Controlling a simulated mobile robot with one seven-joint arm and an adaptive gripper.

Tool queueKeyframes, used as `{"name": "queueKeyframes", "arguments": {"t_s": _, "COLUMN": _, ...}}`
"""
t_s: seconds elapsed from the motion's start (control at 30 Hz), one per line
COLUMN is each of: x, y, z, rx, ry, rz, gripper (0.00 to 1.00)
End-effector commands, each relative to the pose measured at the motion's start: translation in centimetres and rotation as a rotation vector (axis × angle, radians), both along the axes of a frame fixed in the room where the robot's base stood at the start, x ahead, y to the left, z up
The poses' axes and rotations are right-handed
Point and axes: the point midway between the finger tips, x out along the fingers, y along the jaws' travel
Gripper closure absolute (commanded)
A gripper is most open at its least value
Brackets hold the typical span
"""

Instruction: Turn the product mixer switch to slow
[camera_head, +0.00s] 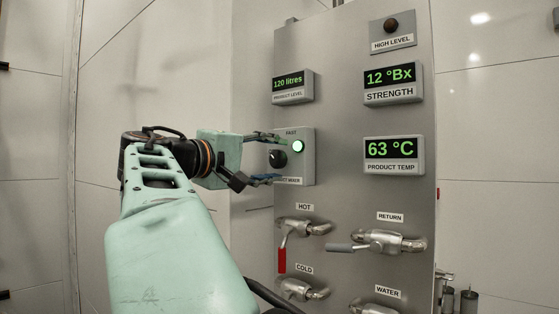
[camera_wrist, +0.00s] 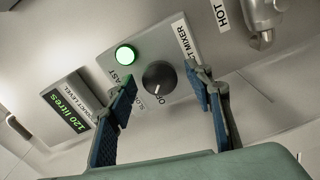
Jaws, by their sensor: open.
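The product mixer switch is a round black knob (camera_head: 279,158) on a small grey box (camera_head: 307,172) mounted on the steel panel. A lit green lamp (camera_head: 298,146) sits beside the knob. The wrist view shows the knob (camera_wrist: 158,75) rotated, with FAST, part of SLOW and part of OFF lettered around it. A white mark on the knob appears to face the OFF lettering. My gripper (camera_head: 277,157) is open in front of the box. In the wrist view, its two blue-padded fingers (camera_wrist: 161,84) stand on either side of the knob, with visible gaps. Contact cannot be told.
The product level display (camera_head: 292,85) reads 120 litres above the box. The HOT valve (camera_head: 303,228) with a red handle is below it, and the COLD valve (camera_head: 300,289) lower. The RETURN valve (camera_head: 380,241) is to the right.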

Motion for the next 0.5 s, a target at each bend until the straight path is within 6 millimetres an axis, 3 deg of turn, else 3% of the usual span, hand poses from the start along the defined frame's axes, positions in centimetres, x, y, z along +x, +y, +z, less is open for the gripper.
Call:
{"name": "queueKeyframes", "arguments": {"t_s": 0.17, "x": -0.9, "y": 0.8, "z": 0.0, "rx": 0.0, "ry": 0.0, "rz": 0.003, "gripper": 0.53}}
{"name": "queueKeyframes", "arguments": {"t_s": 0.5, "x": -6.4, "y": 5.1, "z": 0.0, "rx": 0.0, "ry": 0.0, "rz": 0.005, "gripper": 0.53}}
